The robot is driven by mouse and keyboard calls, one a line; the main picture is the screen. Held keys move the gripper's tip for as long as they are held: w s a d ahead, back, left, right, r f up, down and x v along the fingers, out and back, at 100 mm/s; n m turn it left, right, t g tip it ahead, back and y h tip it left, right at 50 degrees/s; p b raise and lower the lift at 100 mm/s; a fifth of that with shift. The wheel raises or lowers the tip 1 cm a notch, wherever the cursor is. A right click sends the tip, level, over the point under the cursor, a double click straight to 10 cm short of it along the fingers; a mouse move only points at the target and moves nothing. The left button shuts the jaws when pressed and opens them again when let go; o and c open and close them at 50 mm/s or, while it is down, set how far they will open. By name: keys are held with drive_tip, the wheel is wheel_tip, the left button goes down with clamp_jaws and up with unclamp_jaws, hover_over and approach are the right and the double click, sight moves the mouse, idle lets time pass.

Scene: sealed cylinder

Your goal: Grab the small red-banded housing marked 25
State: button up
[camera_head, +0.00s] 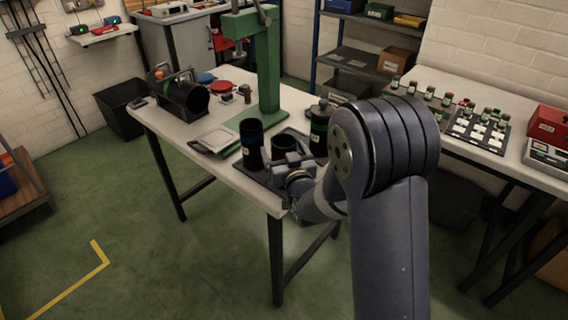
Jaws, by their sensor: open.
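Several dark cylindrical housings stand on a dark tray (250,171) near the front corner of the white table. A short, open-topped dark housing (284,149) stands in the middle. My gripper (287,162) is in front of it and covers its lower part, so I see no red band or number 25 on it. I cannot tell whether the gripper touches it. The gripper is open. A taller housing (252,143) with a blue band stands to the left. A housing (319,130) with a green band and a top fitting stands to the right, partly behind my arm.
A green press (268,75) stands behind the housings. A light flat panel (213,139) lies left of the tray. A second bench (513,158) with small bottles is at right.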

drive_tip(key=shift+x, duration=0.8)
drive_tip(key=shift+r, duration=0.1)
drive_tip(key=c, duration=1.8)
